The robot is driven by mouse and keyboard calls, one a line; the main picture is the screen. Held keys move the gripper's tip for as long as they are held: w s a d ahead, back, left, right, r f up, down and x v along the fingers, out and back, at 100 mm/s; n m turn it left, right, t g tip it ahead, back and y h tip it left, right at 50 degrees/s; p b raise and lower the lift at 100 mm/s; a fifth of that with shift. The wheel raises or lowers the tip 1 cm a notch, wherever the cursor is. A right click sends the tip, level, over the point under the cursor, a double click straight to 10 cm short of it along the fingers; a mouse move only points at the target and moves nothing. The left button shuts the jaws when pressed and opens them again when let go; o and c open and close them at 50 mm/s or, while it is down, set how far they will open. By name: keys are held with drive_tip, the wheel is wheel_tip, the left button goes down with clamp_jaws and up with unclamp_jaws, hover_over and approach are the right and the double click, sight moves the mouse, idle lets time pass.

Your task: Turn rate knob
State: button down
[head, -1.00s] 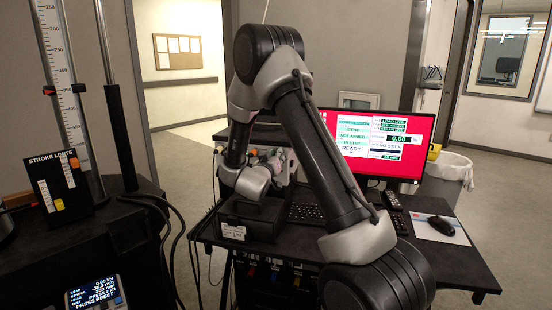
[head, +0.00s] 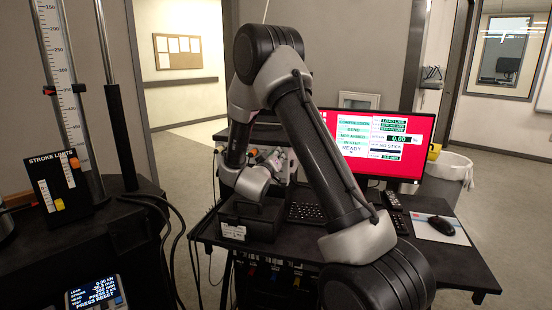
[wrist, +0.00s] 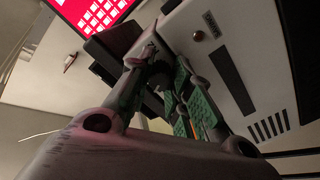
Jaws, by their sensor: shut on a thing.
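My gripper (head: 272,157) is at the white-fronted control unit behind the black tray, partly hidden by my own wrist. In the wrist view my gripper (wrist: 160,66) has its green-padded fingers closed around a dark knob (wrist: 160,77) in front of a pale panel (wrist: 222,52). The fingers hide most of the knob, so its pointer and setting cannot be read. The panel carries a small reddish-brown round lamp or button and dark slots.
A red-screened monitor (head: 405,150) stands right of my arm, behind a keyboard (head: 306,213). A black tray (head: 232,229) sits at the desk's left front. A mouse (head: 441,226) lies on a pad at the right. A stroke-limits panel (head: 61,195) stands far left.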

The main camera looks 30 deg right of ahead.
drive_tip(key=c, duration=1.3)
unclamp_jaws()
drive_tip(key=v, duration=1.2)
